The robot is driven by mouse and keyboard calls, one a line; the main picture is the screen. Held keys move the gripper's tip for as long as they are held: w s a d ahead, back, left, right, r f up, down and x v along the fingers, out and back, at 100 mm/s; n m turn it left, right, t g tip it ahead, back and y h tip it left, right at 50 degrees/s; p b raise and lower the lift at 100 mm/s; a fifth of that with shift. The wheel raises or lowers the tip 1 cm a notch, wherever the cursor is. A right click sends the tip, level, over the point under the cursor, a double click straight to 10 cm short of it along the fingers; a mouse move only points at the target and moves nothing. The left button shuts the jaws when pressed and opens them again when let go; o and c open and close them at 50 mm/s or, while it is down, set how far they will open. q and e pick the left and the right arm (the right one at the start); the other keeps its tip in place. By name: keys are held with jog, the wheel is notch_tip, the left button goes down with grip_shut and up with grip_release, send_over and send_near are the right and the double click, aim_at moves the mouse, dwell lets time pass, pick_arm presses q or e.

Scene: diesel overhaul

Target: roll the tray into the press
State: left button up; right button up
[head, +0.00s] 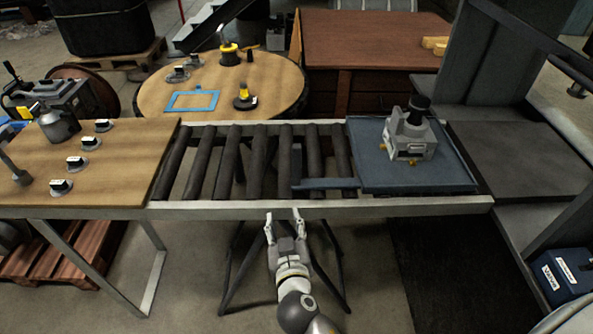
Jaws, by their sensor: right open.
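The blue tray (440,175) lies flat at the right end of the roller conveyor (253,160). A grey housing (411,138) with a black cylinder on top stands upright on the tray. A blue bar (325,184) sticks out from the tray's left side over the rollers. The press (515,160) is at the right, with a dark flat bed beside the tray's right edge. My right gripper (283,217) is open and empty at the conveyor's front rail, left of and nearer than the bar, apart from it. My left gripper is not in view.
A wooden bench (115,165) with several small black-and-white pieces adjoins the conveyor's left end. A round table (290,82) and a brown desk (370,40) stand behind. A blue box (560,275) sits at lower right. The rollers left of the tray and the press bed look clear.

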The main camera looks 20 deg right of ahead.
aim_at(296, 163)
notch_tip(296, 163, up, 10)
jog(key=d+m+t+h+b, duration=0.1)
jog(key=d+m+t+h, duration=0.1)
jog(key=d+m+h, duration=0.1)
jog(key=p+x, duration=0.2)
jog(key=x, duration=0.6)
jog(key=shift+w+r+p, duration=0.2)
jog(key=shift+w+p, duration=0.05)
jog(key=shift+p, duration=0.15)
jog(key=shift+x, duration=0.75)
jog(key=shift+f, duration=0.1)
grip_shut()
